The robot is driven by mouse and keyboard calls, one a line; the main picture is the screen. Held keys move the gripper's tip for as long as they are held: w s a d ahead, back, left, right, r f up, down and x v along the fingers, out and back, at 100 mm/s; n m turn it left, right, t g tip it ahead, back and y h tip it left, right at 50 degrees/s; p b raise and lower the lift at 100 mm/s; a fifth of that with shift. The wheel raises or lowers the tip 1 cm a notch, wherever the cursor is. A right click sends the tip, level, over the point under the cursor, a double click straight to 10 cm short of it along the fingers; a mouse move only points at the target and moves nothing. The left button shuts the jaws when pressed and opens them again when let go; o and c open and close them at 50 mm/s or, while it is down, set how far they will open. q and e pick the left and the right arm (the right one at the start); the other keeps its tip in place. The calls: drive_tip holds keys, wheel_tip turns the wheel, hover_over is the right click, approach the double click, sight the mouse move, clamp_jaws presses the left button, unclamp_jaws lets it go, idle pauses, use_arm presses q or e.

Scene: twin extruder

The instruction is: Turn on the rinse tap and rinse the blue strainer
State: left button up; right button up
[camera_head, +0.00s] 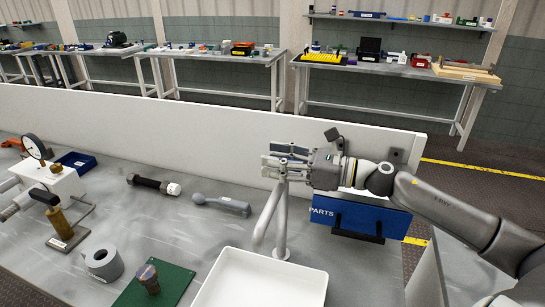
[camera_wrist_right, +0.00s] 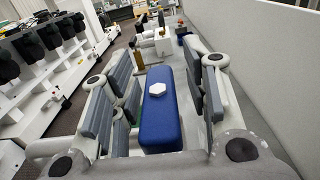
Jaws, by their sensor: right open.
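My right gripper (camera_head: 277,161) is open around the top of the grey tap (camera_head: 280,225), at the back edge of the white basin (camera_head: 262,276). The tap's bent spout comes down toward the basin; no water shows. In the right wrist view, a blue block with a white hexagonal cap (camera_wrist_right: 160,120) lies between the open fingers (camera_wrist_right: 155,88), probably the tap's handle. I see gaps between it and the finger pads. In the head view the fingers hide it. I cannot make out a blue strainer. My left gripper is not in view.
A grey round-ended tool (camera_head: 220,205), a black cylinder (camera_head: 152,184), a grey ring (camera_head: 103,262) and a green board (camera_head: 165,286) lie left of the basin.

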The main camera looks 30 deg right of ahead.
drive_tip(key=shift+w+a, duration=0.4)
clamp_jaws()
